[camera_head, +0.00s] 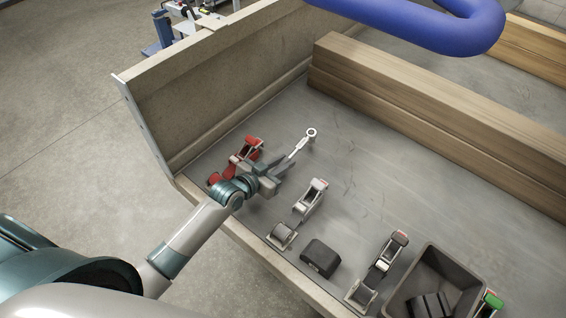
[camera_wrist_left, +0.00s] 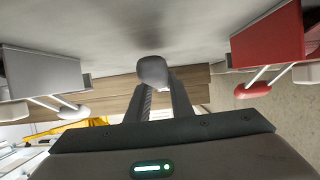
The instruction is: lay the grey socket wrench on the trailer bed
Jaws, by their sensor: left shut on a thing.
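The grey socket wrench (camera_head: 302,144) shows as a light shaft with a ring at its far end in the head view. My left gripper (camera_head: 283,166) is shut on its near end, and the ring end points away toward the wooden beams. In the left wrist view, the rounded grey end of the wrench (camera_wrist_left: 152,71) shows between the fingers. The wrench is over the grey trailer bed (camera_head: 390,180); I cannot tell whether it touches the bed. My right gripper is not in view.
A red ratchet buckle (camera_head: 248,148) lies close left of the gripper, a grey one (camera_head: 313,194) to its right. A black block (camera_head: 320,257), another buckle (camera_head: 388,252) and a dark crate (camera_head: 398,297) line the near edge. Wooden beams (camera_head: 430,105) bound clear bed beyond.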

